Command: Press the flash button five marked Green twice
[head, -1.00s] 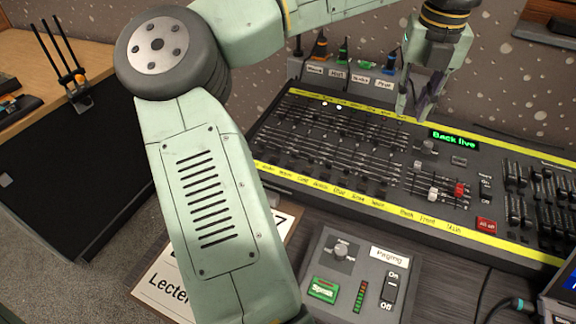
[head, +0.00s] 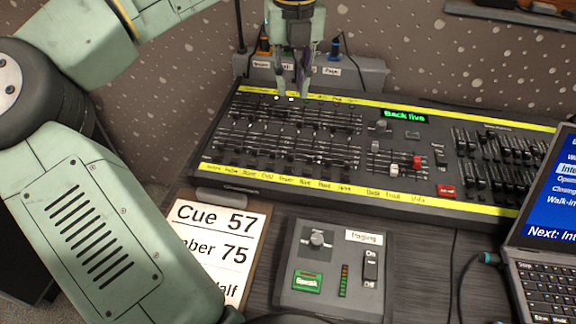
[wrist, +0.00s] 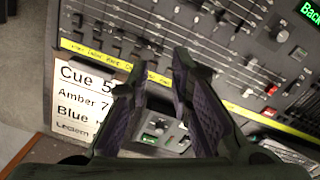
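The lighting desk (head: 222,150) has fader banks between two yellow label strips. The front strip (head: 275,180) carries small handwritten names; I cannot read Green with certainty. A row of small dark buttons lies just behind that strip, and I cannot tell which is flash five. My gripper (head: 293,94) hangs over the rear left fader bank in the head view, apparently above the desk. In the wrist view, my gripper (wrist: 158,62) has its two dark fingers apart with nothing between them. They hide part of the front strip (wrist: 90,52) and the buttons there.
A paging box (head: 335,270) and a cue sheet (head: 245,225) lie in front of the desk. A laptop (head: 545,220) stands at the right. Cabled plugs (head: 263,45) stand behind the desk. A green display (head: 404,116) reads "Back live".

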